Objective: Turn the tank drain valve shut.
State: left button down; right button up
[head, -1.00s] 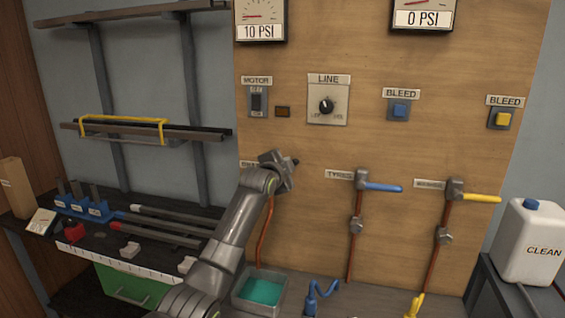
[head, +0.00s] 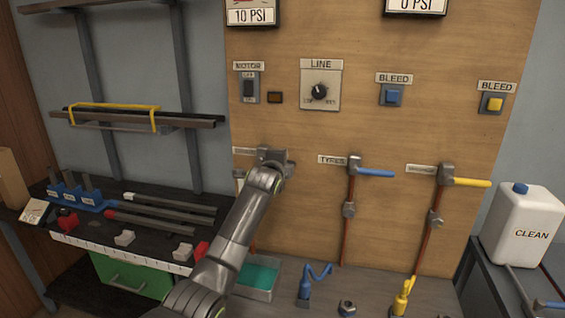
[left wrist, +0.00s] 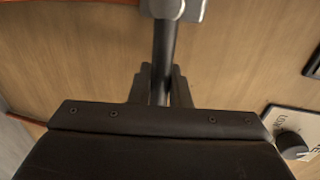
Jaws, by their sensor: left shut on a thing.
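The drain valve's grey body (left wrist: 175,8) shows at the top edge of the left wrist view. Its dark straight lever (left wrist: 165,55) runs down from it between my gripper's fingers. My left gripper (left wrist: 162,85) is shut on this lever. In the head view my left gripper (head: 272,157) is at the wooden panel, left of the TYRES valve. My wrist and forearm hide most of the drain valve there, and its label is partly covered and hard to read. My right gripper is not in view.
To the right, the TYRES valve (head: 375,172) has a blue lever and another valve has a yellow lever (head: 465,182). The LINE knob (head: 319,91) is above my gripper. A tray of green liquid (head: 258,278) stands below. A white CLEAN jug (head: 525,228) is at right.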

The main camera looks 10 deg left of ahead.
pick_arm(q)
jog(key=shift+f, duration=0.1)
jog(key=c, duration=1.4)
grip_release()
jog(key=shift+s, duration=0.1)
jog(key=s+r+b, duration=0.1)
jog(key=s+b, duration=0.1)
jog(key=s, duration=0.6)
jog(key=s+r+b, duration=0.1)
jog(key=s+r, duration=0.1)
jog(key=s, duration=0.7)
jog(key=shift+a+r+b, duration=0.25)
jog(key=shift+b, duration=0.15)
jog(key=shift+w, duration=0.1)
